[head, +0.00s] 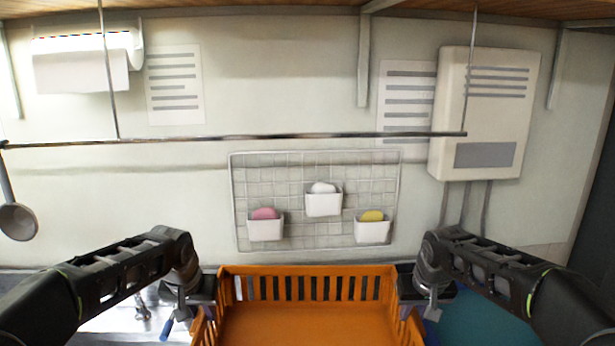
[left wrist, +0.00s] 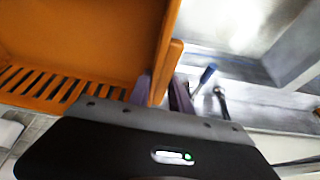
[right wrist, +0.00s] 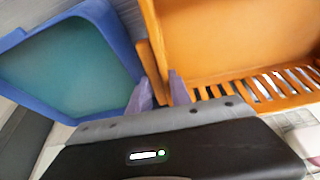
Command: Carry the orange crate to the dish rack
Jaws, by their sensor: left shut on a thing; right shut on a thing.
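The orange crate (head: 310,325) is in front of me at the bottom middle of the head view, with slotted walls and a bare floor. My left gripper (head: 207,306) is shut on its left wall, and my right gripper (head: 407,306) is shut on its right wall. In the left wrist view the crate (left wrist: 75,40) lies left of the purple fingers, which pinch its rim. In the right wrist view the crate (right wrist: 235,40) fills the upper right, its rim between the fingers. The crate looks empty where visible. I cannot make out a dish rack.
A blue-rimmed container with a teal inside (right wrist: 60,65) is beside the crate on the right. A metal sink area (left wrist: 240,40) with a blue-handled thing (left wrist: 206,76) is on the left. A wall grid (head: 290,185) with soap holders and a rail (head: 300,136) are behind.

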